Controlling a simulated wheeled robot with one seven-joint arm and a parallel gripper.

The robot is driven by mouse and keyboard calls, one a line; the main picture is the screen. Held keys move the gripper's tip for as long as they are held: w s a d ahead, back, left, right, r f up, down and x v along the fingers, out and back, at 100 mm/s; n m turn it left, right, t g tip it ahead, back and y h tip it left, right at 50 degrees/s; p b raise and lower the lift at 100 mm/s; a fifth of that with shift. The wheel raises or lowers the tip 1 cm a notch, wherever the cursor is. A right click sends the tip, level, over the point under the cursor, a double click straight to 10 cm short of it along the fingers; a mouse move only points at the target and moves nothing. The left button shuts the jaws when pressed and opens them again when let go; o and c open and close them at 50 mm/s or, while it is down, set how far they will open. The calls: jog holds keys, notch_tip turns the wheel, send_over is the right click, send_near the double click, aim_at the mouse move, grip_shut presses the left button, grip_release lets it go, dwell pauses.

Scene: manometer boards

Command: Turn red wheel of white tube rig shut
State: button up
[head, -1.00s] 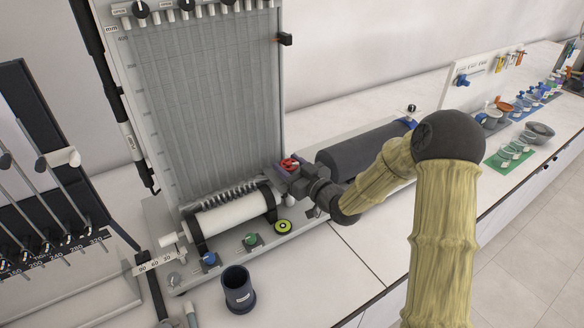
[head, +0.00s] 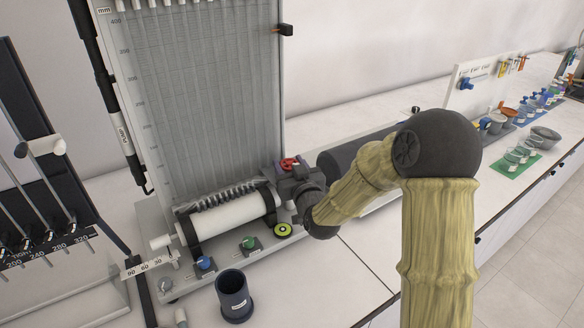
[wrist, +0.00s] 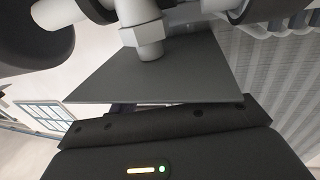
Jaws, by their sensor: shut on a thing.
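The white tube rig is a tilted board (head: 210,90) with a grey tube panel, above a base holding a white cylinder (head: 225,222). The red wheel (head: 288,163) sits at the board's lower right corner in the head view. My gripper (head: 289,172) is at this wheel and shut on it; my gripper's dark body partly hides the wheel's lower side. The wrist view shows my gripper's dark housing (wrist: 160,150), a grey plate and a pale hex fitting (wrist: 143,32) close by. The red wheel and the fingertips cannot be made out there.
Blue (head: 204,262) and green (head: 249,243) knobs and a yellow-green disc (head: 283,230) are on the base. A dark blue cup (head: 234,296) stands in front. A dark grey cylinder (head: 345,160) lies behind my forearm. Another tube rack (head: 45,200) stands left.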

jog(key=shift+d+r, duration=0.1)
jog(key=o, duration=1)
jog(key=shift+s, duration=0.1)
jog(key=b+v, duration=0.2)
jog(key=v, duration=0.2)
jog(key=b+v, duration=0.2)
jog(key=v, duration=0.2)
jog(key=b+v, duration=0.1)
jog(key=v, duration=0.2)
jog(key=shift+s+d+f+b, duration=0.1)
jog(key=shift+s+f+b, duration=0.25)
jog(key=shift+s+b, duration=0.05)
jog(key=shift+d+b, duration=0.1)
jog(key=shift+b, duration=0.35)
